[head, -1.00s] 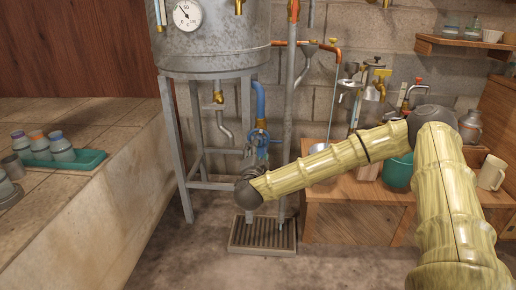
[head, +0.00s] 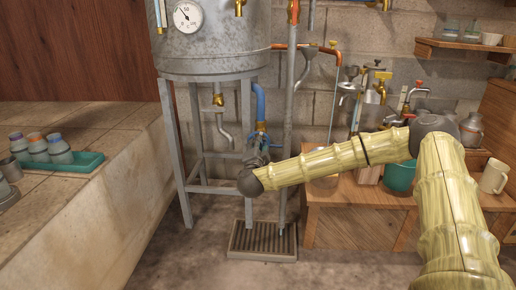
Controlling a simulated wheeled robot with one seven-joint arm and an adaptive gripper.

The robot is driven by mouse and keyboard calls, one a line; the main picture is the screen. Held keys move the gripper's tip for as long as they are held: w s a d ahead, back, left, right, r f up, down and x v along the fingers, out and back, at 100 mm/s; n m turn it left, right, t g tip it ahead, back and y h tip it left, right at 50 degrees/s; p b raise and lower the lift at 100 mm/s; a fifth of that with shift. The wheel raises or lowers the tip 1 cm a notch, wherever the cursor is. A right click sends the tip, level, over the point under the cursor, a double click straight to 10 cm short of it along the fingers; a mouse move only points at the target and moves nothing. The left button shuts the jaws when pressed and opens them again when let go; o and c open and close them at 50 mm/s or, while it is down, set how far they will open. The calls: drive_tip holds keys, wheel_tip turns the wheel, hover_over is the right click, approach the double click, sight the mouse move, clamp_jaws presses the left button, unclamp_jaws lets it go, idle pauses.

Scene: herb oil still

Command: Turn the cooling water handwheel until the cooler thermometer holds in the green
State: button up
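A blue handwheel (head: 262,132) sits on the blue pipe (head: 260,102) beside the tank's stand. My gripper (head: 259,150) is at the handwheel, in front of its lower part, and hides most of it. Whether the fingers touch or grip the wheel cannot be seen, nor whether they are open or shut. A round white dial gauge (head: 187,16) is on the grey metal tank (head: 225,45). Its scale is too small to read and no green band can be made out. I cannot tell whether it is the cooler thermometer.
A slatted floor drain (head: 262,241) lies below my gripper. A stone ledge (head: 105,200) on the left bears a green tray (head: 88,163) with bottles. A wooden bench (head: 350,215) stands right, under my arm. A vertical grey pipe (head: 288,110) runs close to the handwheel.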

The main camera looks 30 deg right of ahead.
drive_tip(key=c, duration=0.4)
drive_tip(key=shift+o, duration=0.2)
drive_tip(key=shift+r+n+p, duration=0.25)
drive_tip(key=shift+n+p, duration=0.15)
drive_tip(key=shift+p, duration=0.75)
drive_tip(key=n+p, duration=0.5)
drive_tip(key=p, duration=0.4)
drive_tip(key=shift+f+p, duration=0.1)
drive_tip(key=shift+p, duration=0.3)
drive_tip(key=shift+f+n+p, duration=0.25)
drive_tip(key=shift+n+p, duration=0.1)
drive_tip(key=shift+n, duration=0.25)
drive_tip(key=o, duration=1)
drive_tip(key=shift+r, duration=0.1)
